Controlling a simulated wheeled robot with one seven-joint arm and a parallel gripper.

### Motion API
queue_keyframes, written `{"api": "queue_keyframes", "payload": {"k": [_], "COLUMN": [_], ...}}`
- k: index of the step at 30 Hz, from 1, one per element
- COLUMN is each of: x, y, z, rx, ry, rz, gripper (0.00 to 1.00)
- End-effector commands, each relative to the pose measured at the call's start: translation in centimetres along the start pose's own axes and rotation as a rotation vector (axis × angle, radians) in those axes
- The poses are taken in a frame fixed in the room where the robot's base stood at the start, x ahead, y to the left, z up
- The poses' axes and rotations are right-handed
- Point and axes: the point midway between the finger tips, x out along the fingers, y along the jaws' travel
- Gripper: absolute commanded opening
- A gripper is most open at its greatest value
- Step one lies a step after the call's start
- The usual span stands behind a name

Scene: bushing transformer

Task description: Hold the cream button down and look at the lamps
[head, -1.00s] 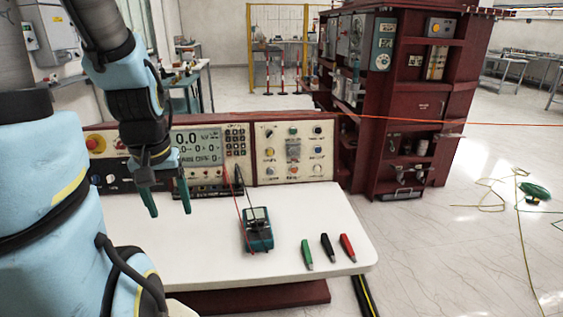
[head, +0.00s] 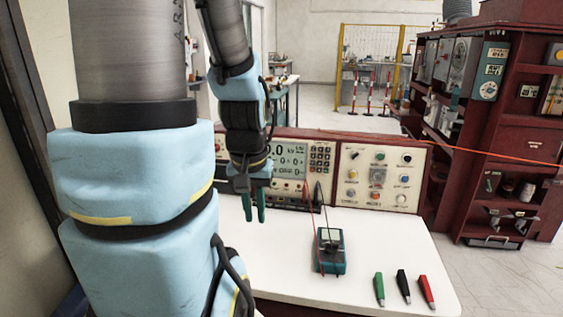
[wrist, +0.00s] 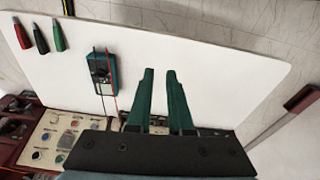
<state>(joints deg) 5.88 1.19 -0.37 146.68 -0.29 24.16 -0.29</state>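The control panel (head: 366,176) at the bench's back right bears several coloured round buttons or lamps, too small to tell apart surely. The panel also shows at lower left in the wrist view (wrist: 62,136). My gripper (head: 254,207) hangs over the bench in front of the display unit, left of the button panel and apart from it. Its green fingers show a gap between them in the wrist view (wrist: 159,75), with nothing held.
A teal multimeter (head: 331,250) with red and black leads lies on the white bench top (head: 385,245). Green (head: 379,289), black (head: 402,285) and red (head: 426,291) probes lie at its front right. A dark red cabinet (head: 500,150) stands beyond, to the right.

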Motion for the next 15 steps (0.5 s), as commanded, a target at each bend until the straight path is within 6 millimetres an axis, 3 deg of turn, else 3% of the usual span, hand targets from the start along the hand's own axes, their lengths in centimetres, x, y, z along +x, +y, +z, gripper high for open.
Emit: {"api": "queue_keyframes", "payload": {"k": [5,15], "x": [0.0,0.0], "y": [0.0,0.0], "z": [0.0,0.0], "rx": [0.0,0.0], "ry": [0.0,0.0], "rz": [0.0,0.0], "gripper": [0.0,0.0]}}
